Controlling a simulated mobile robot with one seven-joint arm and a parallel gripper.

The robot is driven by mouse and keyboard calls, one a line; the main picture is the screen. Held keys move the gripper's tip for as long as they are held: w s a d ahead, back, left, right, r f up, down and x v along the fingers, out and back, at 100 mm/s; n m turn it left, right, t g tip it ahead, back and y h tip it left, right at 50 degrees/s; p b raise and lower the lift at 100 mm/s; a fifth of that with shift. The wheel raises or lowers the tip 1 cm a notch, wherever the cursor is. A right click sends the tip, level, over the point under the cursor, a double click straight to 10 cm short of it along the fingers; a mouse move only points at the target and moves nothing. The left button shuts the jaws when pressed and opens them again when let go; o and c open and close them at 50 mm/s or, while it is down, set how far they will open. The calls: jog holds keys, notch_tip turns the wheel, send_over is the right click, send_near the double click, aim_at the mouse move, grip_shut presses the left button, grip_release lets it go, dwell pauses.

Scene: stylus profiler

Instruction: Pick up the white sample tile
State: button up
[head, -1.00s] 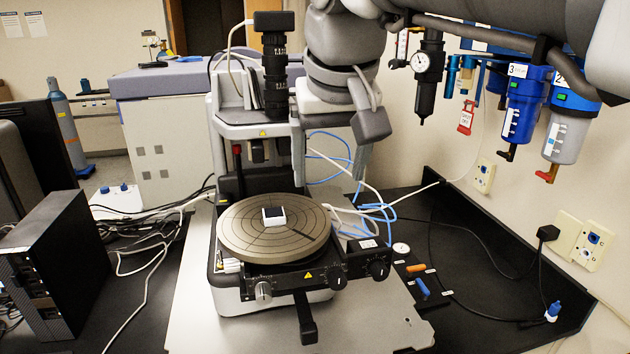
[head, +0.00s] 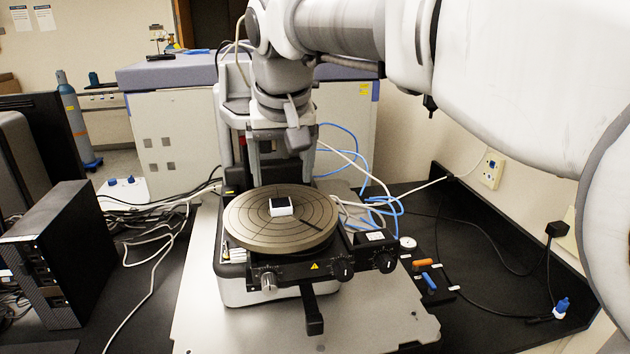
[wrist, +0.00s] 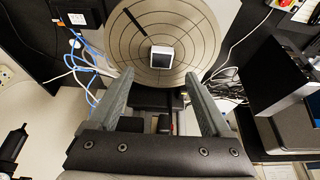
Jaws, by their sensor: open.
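The white sample tile (head: 281,206) is a small white block with a dark top. It lies near the middle of the round, grid-marked stage (head: 245,226) of the profiler. In the wrist view the tile (wrist: 162,57) sits on the stage (wrist: 203,30) beyond the fingertips, roughly midway between them. My gripper (wrist: 158,85) is open and empty, its two grey fingers spread wide. In the head view my gripper (head: 298,140) hangs above and behind the stage, apart from the tile. One finger is hard to make out there.
The profiler's column stands behind the stage, partly hidden by my arm. Control knobs (head: 342,271) and a black front lever (head: 313,310) project in front. Blue tubes (head: 378,207) and white cables lie to the right. A black computer box (head: 62,255) stands at left.

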aim_at(281, 204)
jog(key=shift+p+x, duration=0.3)
jog(key=shift+x, duration=3.2)
jog(key=shift+a, duration=0.15)
grip_shut()
